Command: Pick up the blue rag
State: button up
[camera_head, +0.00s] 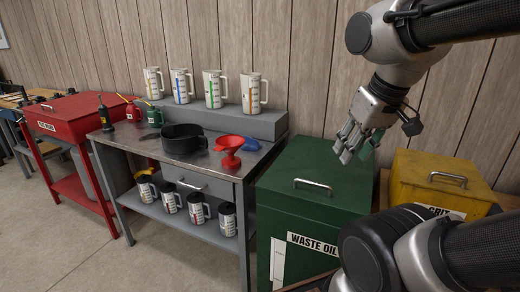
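The blue rag (250,144) is a small blue patch on the grey workbench top (219,166), at its back right corner. It lies just behind and to the right of the red funnel (229,145), which may hide a little of it. My gripper (355,153) hangs in the air above the green waste oil bin, well to the right of the rag. Its fingers point down and look apart, with nothing seen between them.
A black pan (182,139) stands left of the funnel. Several measuring jugs stand on the raised back shelf (240,124), more on the lower shelf (180,206). The green bin (311,201) adjoins the bench; a yellow bin (440,181) and red cabinet (82,113) flank them.

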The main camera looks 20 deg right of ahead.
aim_at(250, 145)
jog(key=k+l, duration=0.55)
jog(key=k, duration=0.3)
jog(key=i+j+u, duration=0.45)
jog(key=i+u, duration=0.25)
jog(key=i+j+u, duration=0.1)
jog(key=i+u, duration=0.25)
jog(key=i+j+z, duration=0.15)
jog(key=i, duration=0.25)
jog(key=i+z, duration=0.2)
jog(key=i, duration=0.15)
jog(key=i+z, duration=0.2)
jog(key=z, duration=0.25)
jog(key=i+j+z, duration=0.1)
jog(key=z, duration=0.35)
jog(key=i+j+z, duration=0.2)
jog(key=z, duration=0.25)
jog(key=i+j+z, duration=0.2)
jog(key=z, duration=0.25)
